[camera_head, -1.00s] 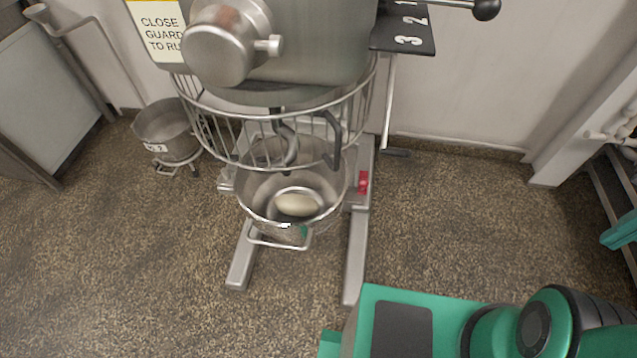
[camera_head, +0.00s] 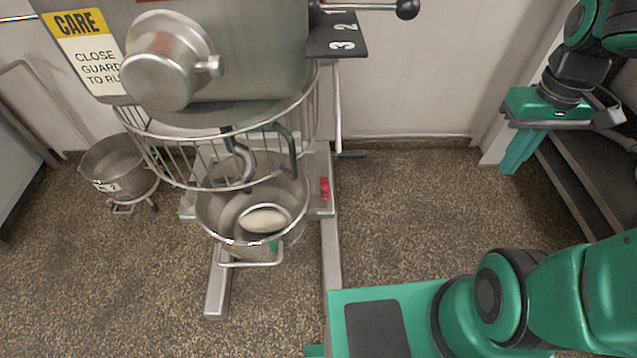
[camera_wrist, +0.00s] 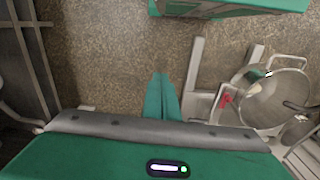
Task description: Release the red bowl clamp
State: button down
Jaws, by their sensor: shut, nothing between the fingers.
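The red bowl clamp (camera_head: 325,188) is a small red piece on the right side of the mixer's bowl support, beside the steel bowl (camera_head: 205,215). It also shows in the wrist view (camera_wrist: 226,99), left of the bowl (camera_wrist: 246,106). A pale lump of dough (camera_head: 263,221) lies in the bowl. My gripper (camera_head: 517,160) is at the upper right in the head view, pointing down, well right of the clamp and apart from it. In the wrist view its green fingers (camera_wrist: 161,92) are together with nothing between them.
A second bowl (camera_head: 117,165) stands on a small wheeled stand at the left. A dark shelf rack (camera_head: 585,165) is at the right. The floor between mixer and rack is clear.

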jog(key=w+a+f+n, duration=0.5)
jog(key=w+a+n, duration=0.15)
jog(key=w, duration=0.35)
jog(key=w+a+f+n+y, duration=0.1)
jog(key=w+a+f+n, duration=0.2)
jog(key=a, duration=0.5)
jog(key=w+a+f+n+y, duration=0.1)
jog(key=w+a+f+n, duration=0.2)
jog(key=a+f+n, duration=0.3)
jog(key=w+a+f+n+y, duration=0.2)
jog(key=w+a+f+n, duration=0.2)
jog(key=a, duration=0.6)
notch_tip(320, 180, down, 2)
jog(key=shift+a+f+n+g, duration=0.2)
jog(key=shift+a+n+g, duration=0.1)
jog(key=shift+n, duration=0.35)
jog(key=shift+w, duration=0.1)
jog(key=x, duration=1)
jog(key=shift+a, duration=0.1)
